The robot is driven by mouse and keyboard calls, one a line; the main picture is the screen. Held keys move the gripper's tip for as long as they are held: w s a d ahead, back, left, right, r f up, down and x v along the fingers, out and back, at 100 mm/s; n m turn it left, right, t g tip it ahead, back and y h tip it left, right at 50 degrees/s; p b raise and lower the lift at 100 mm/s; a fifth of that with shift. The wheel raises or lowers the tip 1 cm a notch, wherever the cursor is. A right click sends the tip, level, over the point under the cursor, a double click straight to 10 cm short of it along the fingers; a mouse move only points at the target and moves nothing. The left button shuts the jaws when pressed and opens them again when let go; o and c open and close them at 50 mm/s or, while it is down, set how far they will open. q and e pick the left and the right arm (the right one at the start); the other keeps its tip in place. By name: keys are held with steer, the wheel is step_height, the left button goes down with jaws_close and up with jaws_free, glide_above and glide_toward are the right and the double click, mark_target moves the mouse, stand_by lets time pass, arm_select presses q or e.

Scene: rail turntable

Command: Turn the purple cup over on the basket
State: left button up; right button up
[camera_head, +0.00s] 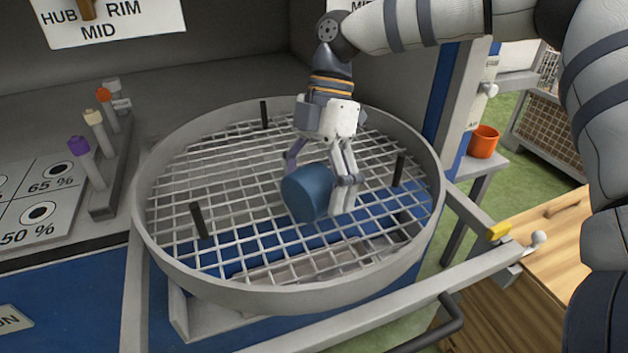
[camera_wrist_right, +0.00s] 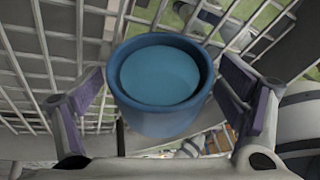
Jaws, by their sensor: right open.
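No purple cup shows; the cup between my right fingers is blue (camera_head: 305,194). It looks tipped over on the wire mesh of the round basket (camera_head: 150,222). In the right wrist view the blue cup (camera_wrist_right: 160,92) has a round rimmed end towards the camera, with a lighter blue disc inside. My right gripper (camera_head: 322,178) is open and reaches down over the basket. Its fingers stand on either side of the cup, with visible gaps in the wrist view (camera_wrist_right: 165,105). My left gripper is out of view.
Several dark upright pegs, one of them at the left (camera_head: 199,221), rise from the mesh. The basket has a raised grey rim. A rack with purple, cream and orange knobs (camera_head: 103,160) stands at left. An orange cup (camera_head: 483,142) stands on a side shelf at right.

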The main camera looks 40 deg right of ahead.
steer(key=v, duration=1.2)
steer(key=shift+f, duration=0.1)
